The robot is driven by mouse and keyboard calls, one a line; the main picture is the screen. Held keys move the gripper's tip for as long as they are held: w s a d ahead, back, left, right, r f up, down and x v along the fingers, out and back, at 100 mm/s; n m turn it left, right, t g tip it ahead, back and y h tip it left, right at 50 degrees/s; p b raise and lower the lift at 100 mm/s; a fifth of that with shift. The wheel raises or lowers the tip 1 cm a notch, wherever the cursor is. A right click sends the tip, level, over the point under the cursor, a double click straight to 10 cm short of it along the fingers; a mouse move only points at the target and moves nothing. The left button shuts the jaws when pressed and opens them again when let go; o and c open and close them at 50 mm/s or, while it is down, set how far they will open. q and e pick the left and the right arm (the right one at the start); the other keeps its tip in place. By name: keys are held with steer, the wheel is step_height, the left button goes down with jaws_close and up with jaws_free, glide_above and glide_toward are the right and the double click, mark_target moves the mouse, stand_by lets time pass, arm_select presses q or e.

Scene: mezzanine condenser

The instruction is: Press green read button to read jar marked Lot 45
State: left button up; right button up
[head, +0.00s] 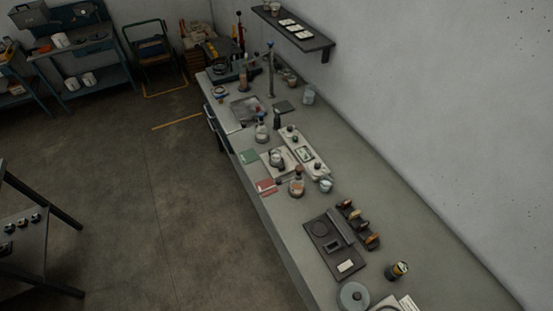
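No gripper of mine is in view. A dark flat device (334,246) with a raised bar, a small window and a white label lies on the long grey bench; it may be a reader. I cannot make out a green button. Beside it, a dark rack (357,223) holds several small amber-coloured items. A small dark jar with a yellowish band (397,271) stands apart, to the lower right of the rack. No lot marking is legible at this size.
The bench (420,245) runs along the wall, with clear surface on its wall side. A wall shelf (293,30) overhangs the far end. Floor left is open.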

jaws_close()
stand_by(1.5)
